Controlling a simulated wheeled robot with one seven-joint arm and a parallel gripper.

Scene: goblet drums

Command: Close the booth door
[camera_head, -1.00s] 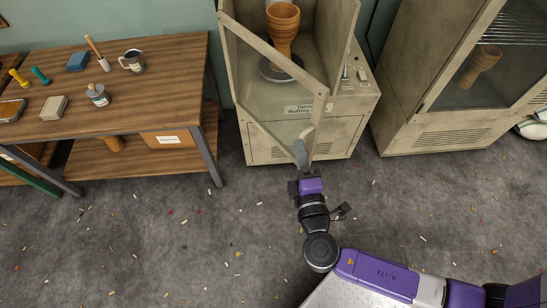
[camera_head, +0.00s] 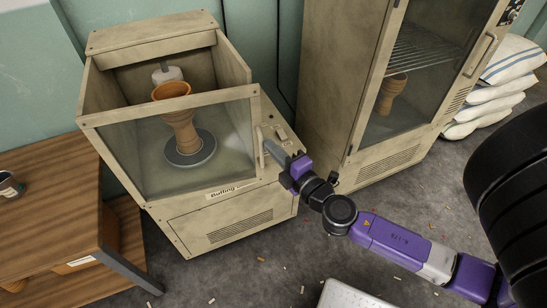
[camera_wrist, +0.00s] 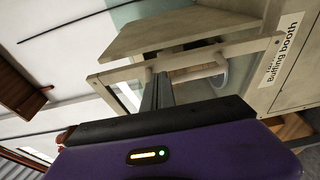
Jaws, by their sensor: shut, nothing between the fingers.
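The buffing booth (camera_head: 225,222) is a beige cabinet with an open top and a label on its front. Its glass-paned door (camera_head: 170,108) lies across the front opening, flush or nearly so; I cannot tell whether a small gap is left. A brown goblet drum (camera_head: 182,125) stands on a grey disc inside. My gripper (camera_head: 268,147) is shut and empty at the door's right edge, beside the pale handle. In the wrist view, the fingers (camera_wrist: 157,88) are close to the handle bar (camera_wrist: 192,73); whether they touch is unclear.
A wooden table (camera_head: 40,225) stands at the left with a mug (camera_head: 10,186) on it. A tall cabinet (camera_head: 335,70) with a glass door stands to the right, with white sacks (camera_head: 505,85) beyond.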

